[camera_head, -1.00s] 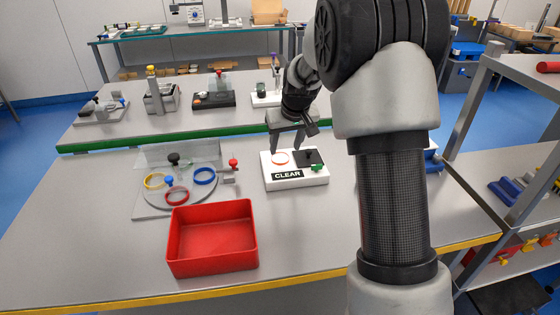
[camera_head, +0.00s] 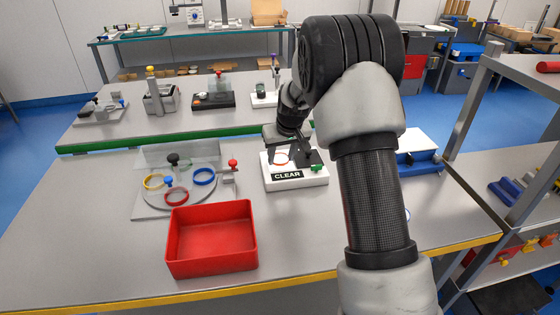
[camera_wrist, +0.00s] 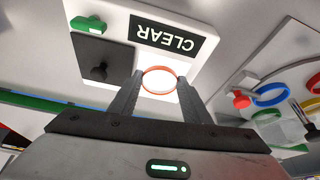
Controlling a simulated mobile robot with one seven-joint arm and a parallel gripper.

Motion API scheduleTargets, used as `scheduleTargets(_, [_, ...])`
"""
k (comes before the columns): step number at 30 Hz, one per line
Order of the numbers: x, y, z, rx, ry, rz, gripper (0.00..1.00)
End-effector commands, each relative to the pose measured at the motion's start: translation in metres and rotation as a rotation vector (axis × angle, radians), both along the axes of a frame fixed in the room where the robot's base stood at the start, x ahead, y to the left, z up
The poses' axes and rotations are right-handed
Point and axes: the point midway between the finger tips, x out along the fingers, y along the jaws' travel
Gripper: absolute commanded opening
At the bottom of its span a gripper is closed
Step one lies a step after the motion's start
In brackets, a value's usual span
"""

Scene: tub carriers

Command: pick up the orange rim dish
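The orange rim dish (camera_head: 281,164) sits on the white block marked CLEAR (camera_head: 312,180). In the wrist view the dish (camera_wrist: 159,68) is an orange ring with a pale inside, between the tips of my gripper (camera_wrist: 159,82). The fingers are spread, one on each side of the ring, with narrow gaps at the tips. In the head view my gripper (camera_head: 286,156) is low over the block and partly hides the dish. I cannot tell the exact height of the tips over the dish.
The block also bears a dark plate with a black knob (camera_wrist: 101,69) and a green knob (camera_wrist: 88,24). Bare table lies in front of the block.

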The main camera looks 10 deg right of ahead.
Motion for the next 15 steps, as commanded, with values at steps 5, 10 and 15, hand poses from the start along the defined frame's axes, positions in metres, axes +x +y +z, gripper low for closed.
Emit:
scheduleTargets(5, [0.0, 0.0, 0.0, 0.0, 0.0, 0.0, 0.18])
scheduleTargets(10, [0.0, 0.0, 0.004, 0.0, -0.001, 0.0, 0.18])
scheduleTargets(15, [0.001, 0.0, 0.031, 0.001, -0.005, 0.0, 0.18])
